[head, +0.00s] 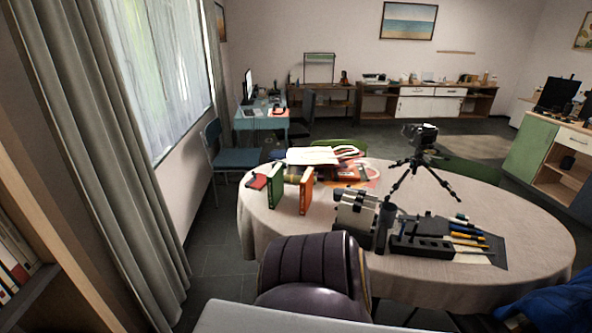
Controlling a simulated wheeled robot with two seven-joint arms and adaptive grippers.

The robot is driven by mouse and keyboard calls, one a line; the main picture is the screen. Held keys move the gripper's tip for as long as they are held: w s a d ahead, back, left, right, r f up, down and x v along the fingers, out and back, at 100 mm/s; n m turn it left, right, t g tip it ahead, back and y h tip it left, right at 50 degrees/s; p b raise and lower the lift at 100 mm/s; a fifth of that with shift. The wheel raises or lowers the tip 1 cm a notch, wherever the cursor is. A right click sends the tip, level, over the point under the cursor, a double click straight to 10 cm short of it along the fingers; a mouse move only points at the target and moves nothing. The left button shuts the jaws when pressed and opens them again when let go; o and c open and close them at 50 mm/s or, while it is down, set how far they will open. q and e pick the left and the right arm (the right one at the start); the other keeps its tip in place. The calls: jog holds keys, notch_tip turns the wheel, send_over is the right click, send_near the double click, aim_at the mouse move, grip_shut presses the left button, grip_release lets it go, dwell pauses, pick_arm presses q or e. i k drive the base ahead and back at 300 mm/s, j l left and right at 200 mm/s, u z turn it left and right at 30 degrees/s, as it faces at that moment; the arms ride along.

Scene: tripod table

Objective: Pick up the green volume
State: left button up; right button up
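The green volume (274,187) stands upright on the left part of the oval table (262,222), which has a pale cloth. An orange volume (306,191) stands upright just to its right, with a gap between them. A small red item (257,182) lies flat just left of the green volume. Neither of my grippers shows in the head view, so their places and states cannot be seen.
A dark padded chair (310,268) stands at the table's near side. A tripod with a camera (420,140), a grey-white device (354,214) and a black tool tray (421,246) stand on the table. Papers (312,155) lie behind the volumes. A curtain (110,150) hangs at left.

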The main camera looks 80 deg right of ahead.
aim_at(275, 179)
jog(key=z, duration=2.45)
